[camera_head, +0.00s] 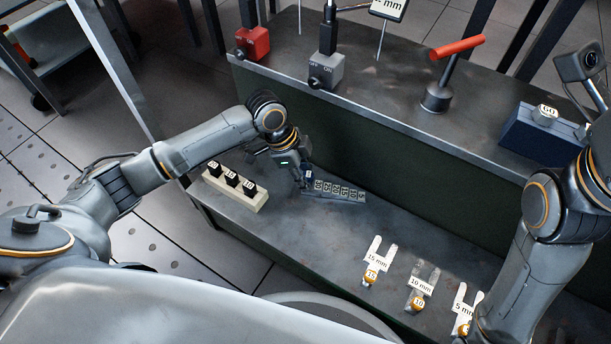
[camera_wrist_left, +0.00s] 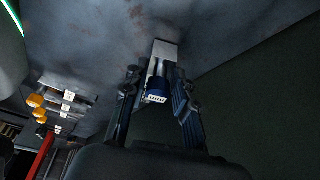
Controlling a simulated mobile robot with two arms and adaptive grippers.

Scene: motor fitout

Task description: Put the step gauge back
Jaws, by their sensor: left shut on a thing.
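The step gauge (camera_head: 338,191) is a low grey stepped bar with a row of numbered labels, on the lower grey bench top. My left gripper (camera_head: 305,180) is shut at its left end, on a small dark blue part. In the left wrist view, this blue part with a white label (camera_wrist_left: 156,98) sits between the two fingers of my left gripper (camera_wrist_left: 158,112), and the light grey bar (camera_wrist_left: 165,50) extends beyond it. I cannot tell whether the gauge touches the bench or is slightly raised. My right gripper is out of view.
A cream block with black labelled pieces (camera_head: 234,191) stands left of the gripper. Fork gauges marked 15 mm (camera_head: 375,262), 10 mm (camera_head: 422,288) and 5 mm (camera_head: 464,307) lie in front. The raised shelf (camera_head: 400,140) behind carries switch boxes, a red-handled lever (camera_head: 457,47) and a blue box (camera_head: 530,138).

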